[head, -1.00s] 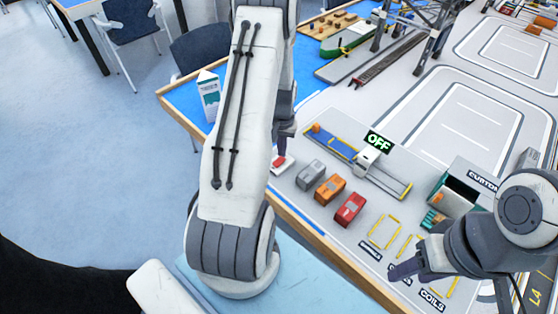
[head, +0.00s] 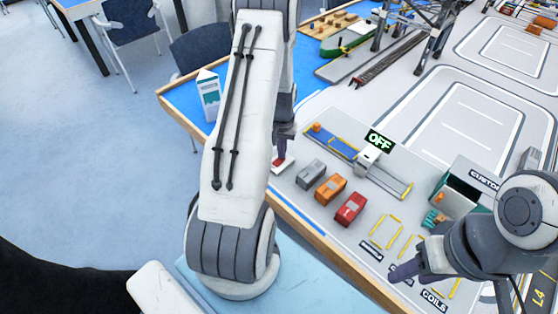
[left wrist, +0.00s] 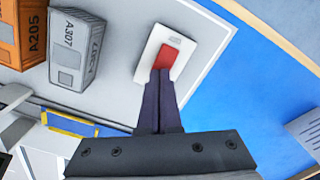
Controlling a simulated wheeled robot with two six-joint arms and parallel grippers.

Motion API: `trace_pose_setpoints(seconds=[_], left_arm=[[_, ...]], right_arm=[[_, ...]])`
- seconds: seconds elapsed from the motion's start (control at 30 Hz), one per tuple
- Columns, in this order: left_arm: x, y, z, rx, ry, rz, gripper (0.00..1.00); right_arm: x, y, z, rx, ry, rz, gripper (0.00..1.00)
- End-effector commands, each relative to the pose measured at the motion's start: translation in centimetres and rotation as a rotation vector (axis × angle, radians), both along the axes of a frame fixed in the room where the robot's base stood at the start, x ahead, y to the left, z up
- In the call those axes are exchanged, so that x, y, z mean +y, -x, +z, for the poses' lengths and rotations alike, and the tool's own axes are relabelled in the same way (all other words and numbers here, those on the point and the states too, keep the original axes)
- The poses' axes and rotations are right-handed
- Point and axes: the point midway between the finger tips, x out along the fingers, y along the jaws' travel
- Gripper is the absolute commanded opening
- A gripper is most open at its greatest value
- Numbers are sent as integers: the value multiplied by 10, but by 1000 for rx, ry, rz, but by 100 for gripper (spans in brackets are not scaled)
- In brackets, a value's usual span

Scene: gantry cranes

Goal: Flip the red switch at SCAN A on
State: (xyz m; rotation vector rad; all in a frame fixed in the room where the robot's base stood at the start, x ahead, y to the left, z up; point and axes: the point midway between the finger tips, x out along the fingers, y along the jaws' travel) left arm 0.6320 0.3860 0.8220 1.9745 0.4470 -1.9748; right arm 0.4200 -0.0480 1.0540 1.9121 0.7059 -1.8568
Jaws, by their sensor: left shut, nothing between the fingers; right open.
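The red switch (left wrist: 168,57) sits on a white plate (left wrist: 150,45) on the grey board, seen in the left wrist view. In the head view the switch (head: 279,163) shows partly behind my left gripper (head: 281,148). My left gripper also shows in the left wrist view (left wrist: 161,75); its fingers are shut and empty, with the tips at the switch's near edge. I cannot tell whether they touch it. My right gripper (head: 398,274) is at the lower right, over the board near the COILS label.
Grey (head: 311,174), orange (head: 330,189) and red (head: 351,209) containers stand in a row beside the switch. A milk carton (head: 208,95) stands on the blue table area at the left. A green customs box (head: 455,192) is near my right arm.

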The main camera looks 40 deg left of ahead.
Motion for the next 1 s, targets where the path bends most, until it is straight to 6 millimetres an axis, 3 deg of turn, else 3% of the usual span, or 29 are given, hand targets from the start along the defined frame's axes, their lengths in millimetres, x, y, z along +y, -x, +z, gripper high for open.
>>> trace_pose_setpoints(seconds=[0.47,1.0], left_arm=[[0,0,-2,1,0,0,0],[0,0,41,0,0,0,0]], right_arm=[[0,0,-1,0,0,0,50],[0,0,34,0,0,0,50]])
